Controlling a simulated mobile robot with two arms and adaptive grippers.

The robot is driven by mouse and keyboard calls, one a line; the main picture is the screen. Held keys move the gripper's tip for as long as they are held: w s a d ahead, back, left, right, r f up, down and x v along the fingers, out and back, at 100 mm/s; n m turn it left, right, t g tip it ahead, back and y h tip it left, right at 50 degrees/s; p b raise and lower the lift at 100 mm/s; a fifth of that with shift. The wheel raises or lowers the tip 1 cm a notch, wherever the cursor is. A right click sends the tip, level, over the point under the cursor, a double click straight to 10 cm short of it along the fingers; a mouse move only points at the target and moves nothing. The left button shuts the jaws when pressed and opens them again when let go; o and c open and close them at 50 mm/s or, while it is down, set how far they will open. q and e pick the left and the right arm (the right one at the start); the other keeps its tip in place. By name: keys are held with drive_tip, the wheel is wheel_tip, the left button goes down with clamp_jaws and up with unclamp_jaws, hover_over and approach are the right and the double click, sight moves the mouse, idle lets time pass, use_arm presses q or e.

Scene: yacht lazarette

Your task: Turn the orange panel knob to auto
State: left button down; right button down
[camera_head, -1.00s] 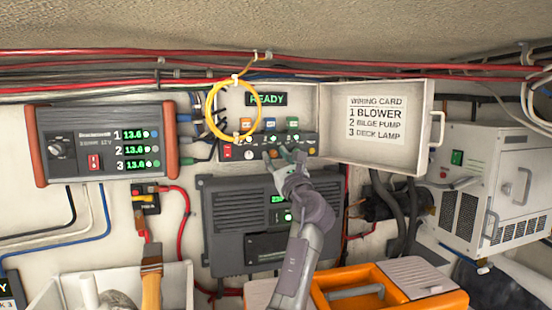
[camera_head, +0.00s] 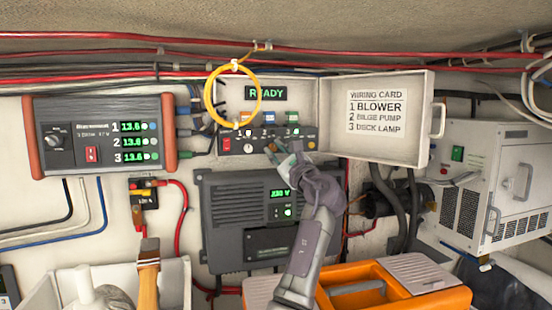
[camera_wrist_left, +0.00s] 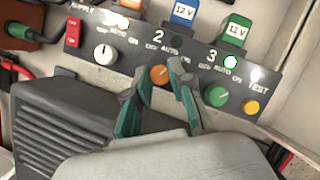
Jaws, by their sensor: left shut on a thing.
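The orange knob (camera_wrist_left: 160,75) is under the number 2 on the dark switch panel (camera_wrist_left: 88,42), with OFF, AUTO and ON printed above it. My left gripper (camera_wrist_left: 158,80) is shut on this knob, one teal finger on each side. I cannot clearly read which position its pointer marks. In the head view the left gripper (camera_head: 279,150) is at the panel's front and largely hides the knob. A white knob (camera_wrist_left: 105,54) is to its left and a green knob (camera_wrist_left: 216,95) to its right. My right gripper is not in view.
A red switch (camera_wrist_left: 73,34) and an amber TEST button (camera_wrist_left: 251,107) flank the knobs. A READY display (camera_head: 266,93) is above the panel. A yellow cable loop (camera_head: 210,97) hangs at upper left. A grey unit (camera_head: 228,222) is below, and an open lid (camera_head: 334,120) is at right.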

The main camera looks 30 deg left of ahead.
use_arm(q)
drive_tip(key=n+g, duration=0.2)
drive_tip(key=n, duration=0.3)
drive_tip(key=shift+w+r+n, duration=0.1)
drive_tip(key=shift+r+n, duration=0.05)
drive_tip(key=shift+n, duration=0.25)
drive_tip(key=shift+d+g, duration=0.1)
drive_tip(key=shift+g, duration=0.2)
drive_tip(key=c, duration=1.4)
unclamp_jaws()
drive_tip(key=o, duration=0.4)
drive_tip(key=shift+w, duration=0.15)
drive_tip(key=v, duration=1.2)
